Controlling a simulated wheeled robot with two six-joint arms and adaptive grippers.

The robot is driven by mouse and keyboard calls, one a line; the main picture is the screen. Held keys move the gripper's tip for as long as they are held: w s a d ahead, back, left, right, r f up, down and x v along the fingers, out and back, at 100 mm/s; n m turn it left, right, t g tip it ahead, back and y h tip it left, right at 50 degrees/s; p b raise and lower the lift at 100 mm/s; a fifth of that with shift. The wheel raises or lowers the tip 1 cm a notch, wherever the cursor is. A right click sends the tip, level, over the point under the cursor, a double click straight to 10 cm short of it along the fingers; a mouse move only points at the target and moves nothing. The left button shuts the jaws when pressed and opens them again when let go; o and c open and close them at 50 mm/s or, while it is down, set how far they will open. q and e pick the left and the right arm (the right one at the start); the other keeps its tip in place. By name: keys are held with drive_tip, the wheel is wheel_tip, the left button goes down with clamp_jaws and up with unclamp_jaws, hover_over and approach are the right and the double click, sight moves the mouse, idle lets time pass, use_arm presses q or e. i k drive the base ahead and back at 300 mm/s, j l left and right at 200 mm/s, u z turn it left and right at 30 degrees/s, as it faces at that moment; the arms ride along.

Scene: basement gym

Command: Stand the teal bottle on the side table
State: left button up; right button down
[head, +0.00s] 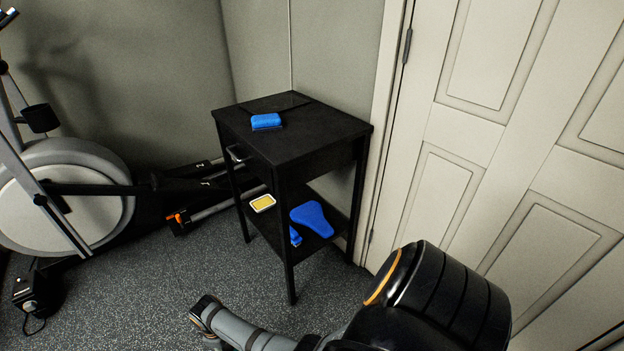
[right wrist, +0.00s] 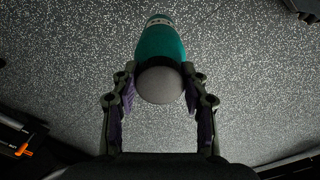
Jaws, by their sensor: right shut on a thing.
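The side table (head: 325,128) is black, with a square top and a lower shelf, and stands against the wall beside the door in the head view. The teal bottle (right wrist: 162,48) shows in the right wrist view, with a rounded grey end towards the camera. My right gripper (right wrist: 160,88) is shut on the bottle, one finger on each side near the grey end. Speckled floor lies behind the bottle in that view. The head view shows my arm low in the picture, but neither the bottle nor a clear gripper. My left gripper is not in view.
A blue block-like item (head: 266,121) and a thin dark flat item (head: 276,103) lie on the tabletop; its front and right are bare. The shelf holds a yellow-topped item (head: 263,203) and a blue saddle-shaped one (head: 313,218). An exercise machine (head: 75,170) stands left.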

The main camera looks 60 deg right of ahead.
sight(294, 135)
drive_tip(key=k+z, duration=0.1)
drive_tip(key=z, duration=1.05)
